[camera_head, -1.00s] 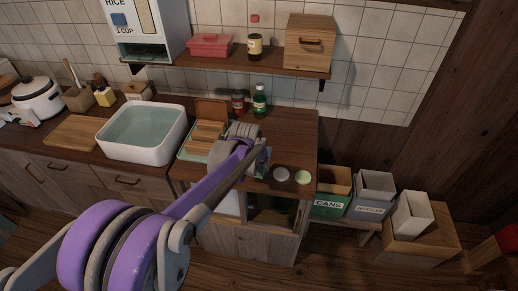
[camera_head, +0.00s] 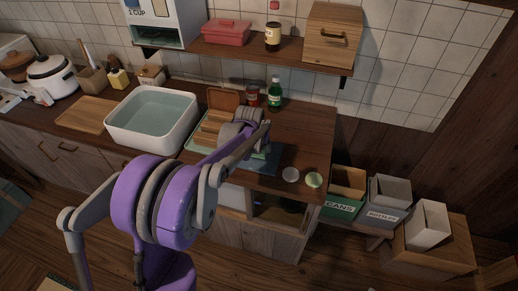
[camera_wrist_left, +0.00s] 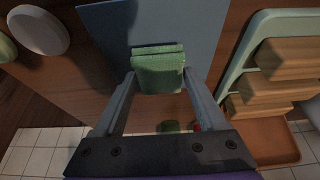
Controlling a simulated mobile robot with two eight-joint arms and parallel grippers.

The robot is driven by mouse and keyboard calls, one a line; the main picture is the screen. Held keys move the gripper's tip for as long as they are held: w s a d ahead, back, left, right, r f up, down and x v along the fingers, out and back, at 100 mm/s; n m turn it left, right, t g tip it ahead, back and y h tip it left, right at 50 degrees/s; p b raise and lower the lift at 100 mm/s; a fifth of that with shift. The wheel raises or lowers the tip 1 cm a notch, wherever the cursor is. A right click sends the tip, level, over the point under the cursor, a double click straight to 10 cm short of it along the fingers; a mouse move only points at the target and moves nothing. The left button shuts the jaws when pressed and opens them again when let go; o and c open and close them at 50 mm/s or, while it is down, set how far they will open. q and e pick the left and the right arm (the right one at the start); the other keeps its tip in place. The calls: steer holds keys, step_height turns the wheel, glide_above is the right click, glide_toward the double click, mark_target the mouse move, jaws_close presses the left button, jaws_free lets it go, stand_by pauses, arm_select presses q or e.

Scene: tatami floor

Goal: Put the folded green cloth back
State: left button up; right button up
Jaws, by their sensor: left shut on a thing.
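The folded green cloth (camera_wrist_left: 158,72) is a small thick pad in the left wrist view, between the two fingers of my left gripper (camera_wrist_left: 160,78). The fingers press its sides, so the gripper is shut on it. It is over or against the near edge of a flat dark blue mat (camera_wrist_left: 200,22); I cannot tell whether it touches the mat. In the head view my left gripper (camera_head: 262,150) is over the right part of the counter, and the arm mostly hides the cloth. The blue mat (camera_head: 264,167) shows beside it. My right gripper is not in view.
A pale green tray (camera_wrist_left: 242,55) with wooden blocks is close beside the gripper. A white disc (camera_head: 290,175) and a pale green disc (camera_head: 313,180) lie near the counter's right end. A green bottle (camera_head: 275,95) and a red jar (camera_head: 253,97) stand behind. A white basin (camera_head: 150,146) is left.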

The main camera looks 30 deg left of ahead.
arm_select(q)
steer(key=shift+f, duration=0.55)
steer(key=shift+f, duration=0.15)
steer(key=o, duration=1.2)
steer(key=shift+o, duration=0.2)
